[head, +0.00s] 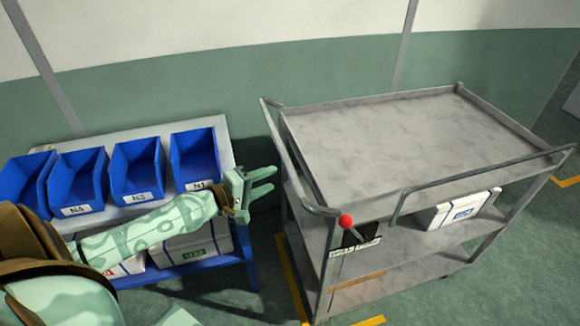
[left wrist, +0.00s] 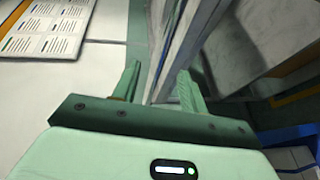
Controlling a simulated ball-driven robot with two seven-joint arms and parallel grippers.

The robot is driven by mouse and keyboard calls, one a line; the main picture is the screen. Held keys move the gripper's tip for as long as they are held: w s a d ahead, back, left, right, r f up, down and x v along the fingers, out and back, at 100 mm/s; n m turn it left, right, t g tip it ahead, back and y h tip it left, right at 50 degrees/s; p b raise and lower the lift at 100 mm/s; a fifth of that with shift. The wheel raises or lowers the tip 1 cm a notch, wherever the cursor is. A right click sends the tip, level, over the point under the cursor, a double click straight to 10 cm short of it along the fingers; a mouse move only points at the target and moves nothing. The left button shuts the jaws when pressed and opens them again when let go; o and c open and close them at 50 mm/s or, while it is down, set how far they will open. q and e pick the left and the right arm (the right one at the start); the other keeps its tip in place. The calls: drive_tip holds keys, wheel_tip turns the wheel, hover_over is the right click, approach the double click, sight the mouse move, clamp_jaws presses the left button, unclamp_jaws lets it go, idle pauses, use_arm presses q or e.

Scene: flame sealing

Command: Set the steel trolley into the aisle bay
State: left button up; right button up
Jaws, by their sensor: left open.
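The steel trolley (head: 400,140) stands upright at the right in the head view, its top shelf bare. A rail handle (head: 298,165) runs along its left end, and a red knob (head: 345,220) sits at the near-left corner. My left gripper (head: 268,181) is open, its fingers pointing right toward the handle and just left of it in the picture. In the left wrist view grey strips show between the open fingers (left wrist: 160,85); I cannot tell if any touch. Yellow floor lines (head: 289,275) show beside and in front of the trolley. My right gripper is out of view.
A rack (head: 226,150) with several blue bins (head: 137,170) on top and white boxes (head: 192,240) below stands left of the trolley. A white box (head: 458,210) rests on the trolley's middle shelf. A green and white wall (head: 330,70) closes the back.

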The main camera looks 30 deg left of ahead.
sight(291, 171)
use_arm(q)
drive_tip(key=x, duration=0.8)
drive_tip(key=shift+w+f, duration=0.15)
drive_tip(key=shift+w, duration=0.1)
clamp_jaws()
